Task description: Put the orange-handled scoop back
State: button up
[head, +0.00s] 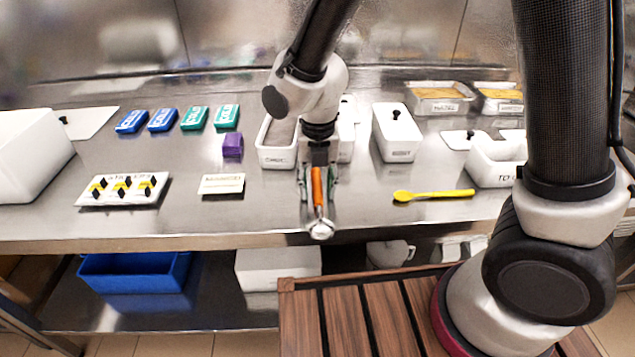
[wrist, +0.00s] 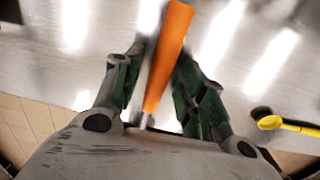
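The orange-handled scoop (head: 317,186) is at my gripper, over the front part of the steel counter. Its round metal bowl (head: 321,229) points toward the counter's front edge. My gripper (head: 318,198) points down, with one finger on each side of the orange handle. The scoop's bowl is not visible in the wrist view. A white tub (head: 276,158) with brown contents and a partly readable label stands just behind my gripper.
A yellow scoop (head: 433,195) lies to the right. A lidded white tub (head: 397,133), metal trays (head: 438,107) and a white bin (head: 492,170) stand beyond. A sign card (head: 222,184), purple block (head: 232,145) and labelled board (head: 122,190) are left. Counter around the gripper is mostly clear.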

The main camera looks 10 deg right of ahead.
aim_at(318, 187)
notch_tip(318, 187, up, 12)
jog(key=s+d+r+m+t, duration=0.1)
jog(key=d+r+m, duration=0.3)
jog(key=d+m, duration=0.5)
jog(key=s+d+r+m+t, duration=0.1)
jog(key=d+r+m, duration=0.4)
jog(key=d+m, duration=0.35)
jog(key=s+d+r+m+t, duration=0.1)
jog(key=s+d+m+t, duration=0.1)
jog(key=s+d+m, duration=0.8)
jog(key=d+m, duration=0.3)
jog(key=m, duration=0.5)
jog(key=shift+r, duration=0.4)
